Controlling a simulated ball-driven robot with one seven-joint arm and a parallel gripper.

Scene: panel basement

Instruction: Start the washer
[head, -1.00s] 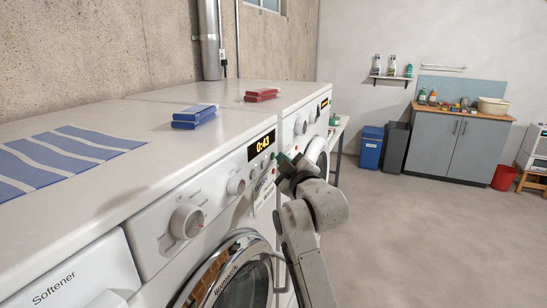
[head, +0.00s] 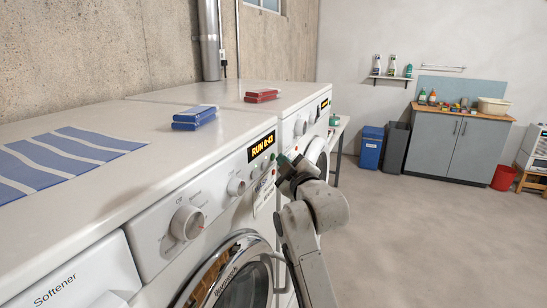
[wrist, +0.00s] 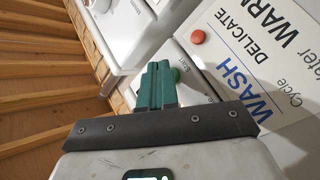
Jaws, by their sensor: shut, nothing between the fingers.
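The white washer (head: 150,258) stands at the left in the head view, with its round door (head: 238,283) shut. Its display (head: 262,145) reads "RUN 0:43" in yellow. A large knob (head: 187,222) and a smaller knob (head: 236,187) sit on its front panel. My gripper (head: 283,161) is at the right end of this panel, with its green fingers shut and empty. In the wrist view the fingers (wrist: 157,83) are together beside a green button (wrist: 176,75), which they partly cover. I cannot tell whether they touch it. A red button (wrist: 198,36) is near a card reading "WASH DELICATE WARM".
A second machine (head: 300,118) stands just beyond the washer. A grey cabinet (head: 448,146) and bins stand at the back. The floor (head: 430,245) at the right is clear.

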